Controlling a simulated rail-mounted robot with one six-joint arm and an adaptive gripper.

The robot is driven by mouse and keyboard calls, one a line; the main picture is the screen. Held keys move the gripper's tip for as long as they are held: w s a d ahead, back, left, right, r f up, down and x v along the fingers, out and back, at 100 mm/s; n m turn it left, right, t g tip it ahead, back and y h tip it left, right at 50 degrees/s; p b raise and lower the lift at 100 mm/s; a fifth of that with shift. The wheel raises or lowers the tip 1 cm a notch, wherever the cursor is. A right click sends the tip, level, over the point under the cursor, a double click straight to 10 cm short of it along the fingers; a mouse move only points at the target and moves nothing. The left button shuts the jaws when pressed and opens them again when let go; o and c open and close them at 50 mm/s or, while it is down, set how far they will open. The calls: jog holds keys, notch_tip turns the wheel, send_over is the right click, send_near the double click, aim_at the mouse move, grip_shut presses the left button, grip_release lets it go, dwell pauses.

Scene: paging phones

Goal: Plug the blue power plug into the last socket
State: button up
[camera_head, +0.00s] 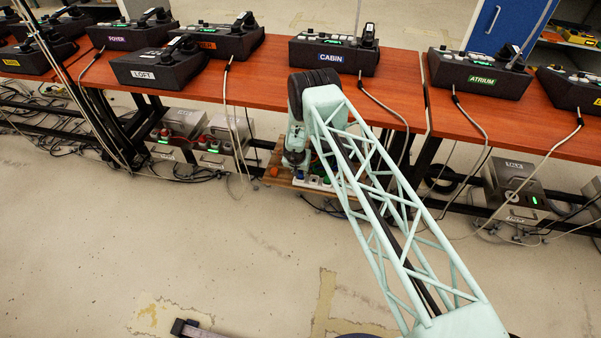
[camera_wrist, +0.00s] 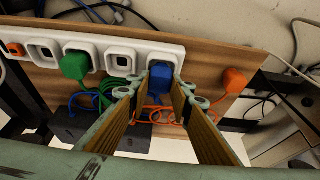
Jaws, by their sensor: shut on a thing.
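A white power strip (camera_wrist: 97,45) is fixed to a wooden board and also shows in the head view (camera_head: 313,183). My gripper (camera_wrist: 165,92) is shut on the blue power plug (camera_wrist: 160,76), with a finger on each side. The plug lies over the last socket, at the strip's right end in the wrist view; it hides that socket, and I cannot tell whether it is fully seated. A green plug (camera_wrist: 75,66) sits in another socket, with an empty socket (camera_wrist: 120,60) between it and the blue plug. In the head view the blue plug (camera_head: 299,175) shows below my gripper (camera_head: 294,163).
An orange plug (camera_wrist: 234,80) lies on the wooden board (camera_wrist: 215,58) beside the strip. Blue, green and orange cables tangle near my fingers. Paging phones, including CABIN (camera_head: 331,57), stand on the red-brown table (camera_head: 275,80) above. The floor in front is mostly clear.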

jog(key=shift+f, duration=0.35)
dwell(0.5)
jog(key=o, duration=0.9)
jog(key=shift+o, duration=0.2)
jog(key=shift+r, duration=0.15)
jog(key=v, duration=1.1)
jog(key=shift+s+r, duration=0.25)
jog(key=shift+r, duration=0.05)
jog(key=shift+a, duration=0.1)
